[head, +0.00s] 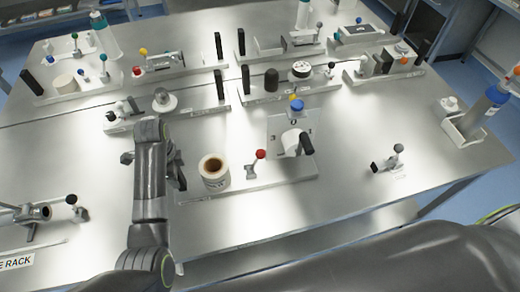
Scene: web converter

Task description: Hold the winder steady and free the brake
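A base plate (250,188) in the middle of the table carries a pale roll with a brown core (214,172), a red-knobbed lever (258,158) and a white drum with a black handle (298,143). It appears to be the winder; which part is the brake I cannot tell for certain. The red-knobbed lever stands tilted between roll and drum. My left gripper (178,176) is just left of the roll, partly hidden by my own wrist. Its fingers are too small and dark to read, and I see nothing clearly held. My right gripper is out of view.
Several fixtures with black posts line the back. A small lever fixture (391,161) stands at right, a bottle holder (477,122) at far right.

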